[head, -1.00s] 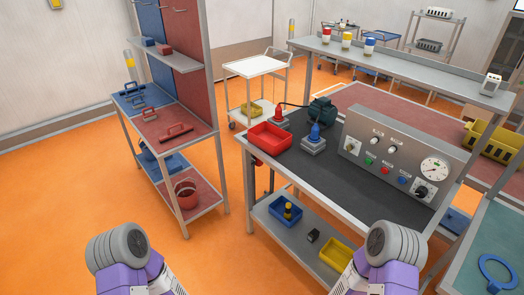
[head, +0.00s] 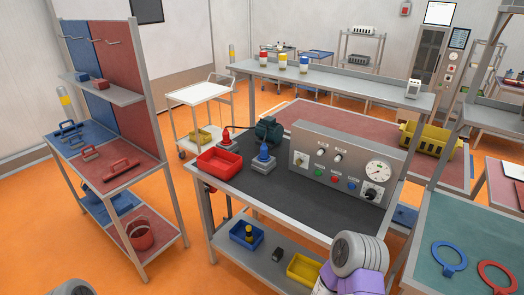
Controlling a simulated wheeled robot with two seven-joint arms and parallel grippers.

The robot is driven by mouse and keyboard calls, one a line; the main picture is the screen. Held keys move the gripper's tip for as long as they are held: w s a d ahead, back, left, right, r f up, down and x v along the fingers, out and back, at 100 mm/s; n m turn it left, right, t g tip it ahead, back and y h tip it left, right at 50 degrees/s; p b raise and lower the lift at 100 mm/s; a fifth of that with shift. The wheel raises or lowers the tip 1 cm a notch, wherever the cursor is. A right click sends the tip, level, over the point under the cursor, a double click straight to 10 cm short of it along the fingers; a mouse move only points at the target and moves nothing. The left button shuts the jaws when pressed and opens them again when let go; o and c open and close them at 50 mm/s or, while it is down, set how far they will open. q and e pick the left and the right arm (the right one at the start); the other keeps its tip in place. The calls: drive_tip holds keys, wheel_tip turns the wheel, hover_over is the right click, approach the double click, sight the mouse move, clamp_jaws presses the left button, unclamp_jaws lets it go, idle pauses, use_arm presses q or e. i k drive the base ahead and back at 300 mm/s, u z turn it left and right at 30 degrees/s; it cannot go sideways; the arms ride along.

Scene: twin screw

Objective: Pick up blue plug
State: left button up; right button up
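The blue plug (head: 264,153) stands upright on a grey square base (head: 263,166) on the workbench's dark top, left of the control panel. A similar red plug (head: 226,136) stands behind the red tray, to the left of the blue one. Neither of my grippers shows in the head view. Only rounded grey and purple parts of my arms show at the bottom edge, well apart from the blue plug.
A red tray (head: 220,164), a dark green motor (head: 268,130) and a grey control panel (head: 345,165) crowd around the blue plug. The workbench's dark top (head: 290,196) is clear in front. Orange floor (head: 190,262) lies open between the bench and the left rack (head: 120,170).

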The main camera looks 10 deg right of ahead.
sight(264, 156)
drive_tip(key=u, duration=0.2)
drive_tip(key=i, duration=0.9)
drive_tip(key=z, duration=0.1)
